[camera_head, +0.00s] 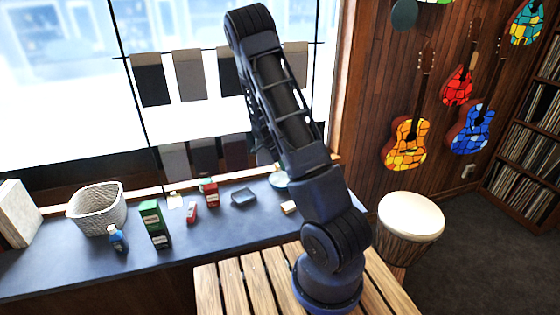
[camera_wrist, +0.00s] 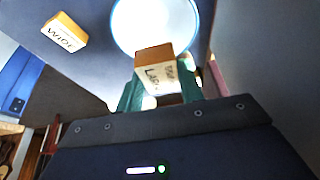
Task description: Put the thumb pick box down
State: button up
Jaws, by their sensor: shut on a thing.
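In the wrist view my gripper (camera_wrist: 160,90) has its green fingers shut on a small box (camera_wrist: 153,76) with a tan side and a pale lettered face. I take it to be the thumb pick box; its lettering is too blurred to read surely. The held box overlaps the near edge of a round white dish with a blue rim (camera_wrist: 187,12); I cannot tell how high above it the box is.
Another small lettered box (camera_wrist: 64,32) lies on the dark counter (camera_head: 75,262), left of the dish in the wrist view. A white basket (camera_head: 97,209), green box (camera_head: 151,215), blue bottle (camera_head: 117,239), red box (camera_head: 193,212) and dark tray (camera_head: 243,197) stand along the counter.

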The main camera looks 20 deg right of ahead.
aim_at(280, 176)
jog(key=shift+f, duration=4.05)
jog(key=o, duration=1)
jog(key=shift+r, duration=0.1)
jog(key=shift+r, duration=3.4)
